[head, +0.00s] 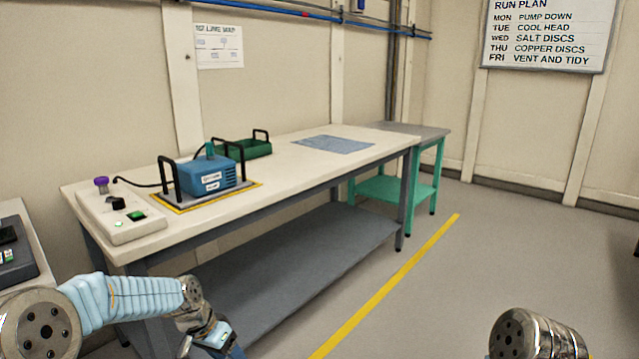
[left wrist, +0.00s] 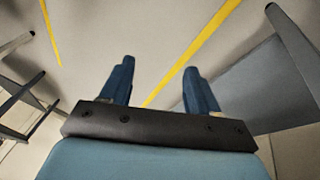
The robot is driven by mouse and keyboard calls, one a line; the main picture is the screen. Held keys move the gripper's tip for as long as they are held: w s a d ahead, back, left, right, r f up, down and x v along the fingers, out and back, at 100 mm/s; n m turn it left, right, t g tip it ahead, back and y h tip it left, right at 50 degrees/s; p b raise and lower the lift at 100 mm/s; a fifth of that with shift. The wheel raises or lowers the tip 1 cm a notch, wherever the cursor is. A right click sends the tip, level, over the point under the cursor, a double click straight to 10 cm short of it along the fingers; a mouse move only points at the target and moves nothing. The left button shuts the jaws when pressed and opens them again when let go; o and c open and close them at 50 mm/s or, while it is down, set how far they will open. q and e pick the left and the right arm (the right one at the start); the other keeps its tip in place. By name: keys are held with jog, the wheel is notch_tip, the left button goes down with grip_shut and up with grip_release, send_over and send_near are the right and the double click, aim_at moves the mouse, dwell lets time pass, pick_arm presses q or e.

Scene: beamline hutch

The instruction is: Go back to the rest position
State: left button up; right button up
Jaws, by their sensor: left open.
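My left arm comes in from the lower left of the head view, with a light blue sleeve, and hangs down in front of the bench. My left gripper shows in the left wrist view (left wrist: 160,82). Its two blue fingers stand well apart with nothing between them, over grey floor. The fingertips touch nothing that I can see. In the head view the fingers are hidden below the bottom edge. At the lower right of the head view only a metal joint of my right arm shows. The right gripper is out of view.
A green-framed table (head: 428,131) stands beyond. Open floor (head: 480,270) with a yellow line (head: 390,286) lies right.

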pick_arm(q)
jog(key=s+d+f+n, duration=0.1)
jog(key=s+d+f, duration=0.15)
jog(key=f, duration=0.35)
jog(key=s+d+f+n, duration=0.1)
jog(key=s+d+f, duration=0.1)
jog(key=s+f, duration=0.3)
jog(key=s+d+f+n, duration=0.2)
jog(key=s+f, duration=0.4)
jog(key=s, duration=0.3)
jog(key=s+d+f+n, duration=0.2)
jog(key=s+f, duration=0.4)
jog(key=s, duration=0.3)
jog(key=shift+d+f+g, duration=0.3)
jog(key=shift+d+g, duration=0.1)
jog(key=shift+d, duration=0.4)
